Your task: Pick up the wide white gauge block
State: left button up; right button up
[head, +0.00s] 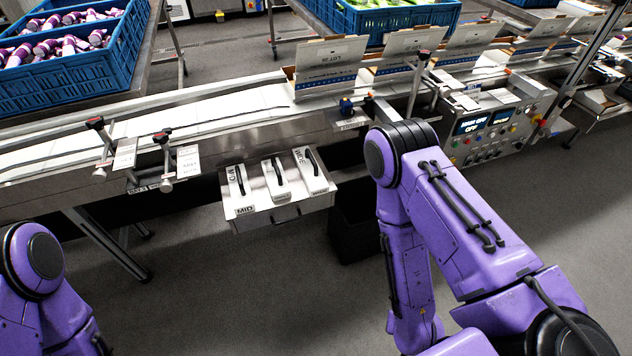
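Three white gauge blocks with black handles lie side by side on a small metal shelf (285,212) at the front of the conveyor. The right block (316,183) is the widest-looking, and its small lettering seems to read WIDE. The middle block (280,192) and the left block (236,201) lie to its left; the left one appears marked MID. All three rest on the shelf with nothing touching them from above. My purple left arm shows at the lower left and my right arm at centre right. Neither gripper is in view.
A control panel (490,122) is at right, a dark bin (356,232) below. Floor in front of the shelf is clear.

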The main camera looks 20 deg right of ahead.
aim_at(316, 184)
jog(key=z, duration=0.4)
jog(key=k, duration=0.5)
jog(key=z, duration=1.35)
jog(key=i, duration=1.45)
jog(key=u, duration=0.7)
jog(key=i, duration=0.7)
jog(key=u, duration=0.55)
